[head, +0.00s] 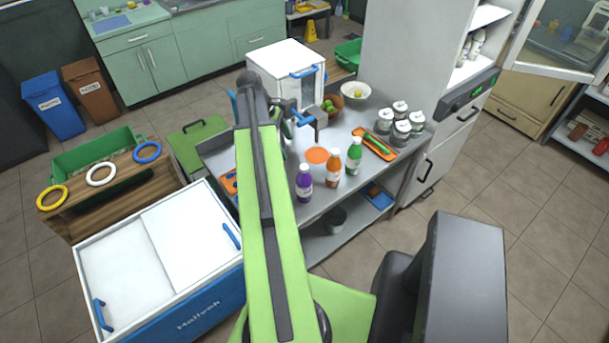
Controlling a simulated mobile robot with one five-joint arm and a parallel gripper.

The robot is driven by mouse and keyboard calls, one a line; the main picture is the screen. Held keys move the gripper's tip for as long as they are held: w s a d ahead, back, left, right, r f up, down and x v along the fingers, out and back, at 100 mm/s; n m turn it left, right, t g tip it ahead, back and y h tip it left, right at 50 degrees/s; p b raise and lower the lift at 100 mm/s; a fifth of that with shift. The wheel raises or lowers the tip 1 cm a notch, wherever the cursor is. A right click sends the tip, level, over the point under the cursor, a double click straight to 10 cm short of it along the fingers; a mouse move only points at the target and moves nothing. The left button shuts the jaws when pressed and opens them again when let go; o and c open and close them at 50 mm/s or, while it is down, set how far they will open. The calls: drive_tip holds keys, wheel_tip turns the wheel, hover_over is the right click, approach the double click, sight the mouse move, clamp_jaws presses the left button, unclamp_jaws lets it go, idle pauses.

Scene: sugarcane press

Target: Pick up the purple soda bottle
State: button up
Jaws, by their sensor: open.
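The purple soda bottle (304,184) stands upright on the steel table (345,185), near its front edge. It has a white cap and a pale label. An orange bottle (333,170) and a green bottle (354,155) stand in a row to its right and further back. My green arm reaches up the picture just left of the purple bottle, apart from it in the picture.
Behind the bottles lie an orange disc (317,155) and an orange tray (374,144). Several lidded jars (401,130) stand at the table's right. A white chest (160,262) stands left of my arm. Tiled floor is open at right.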

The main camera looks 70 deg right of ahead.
sight(307, 176)
drive_tip(key=b+x, duration=0.5)
drive_tip(key=x, duration=0.1)
drive_tip(key=b+x, duration=1.1)
drive_tip(key=x, duration=0.1)
drive_tip(key=shift+s+r+b, duration=0.2)
drive_tip(key=shift+s+b, duration=0.1)
drive_tip(key=shift+s, duration=0.1)
drive_tip(key=shift+r, duration=0.2)
clamp_jaws()
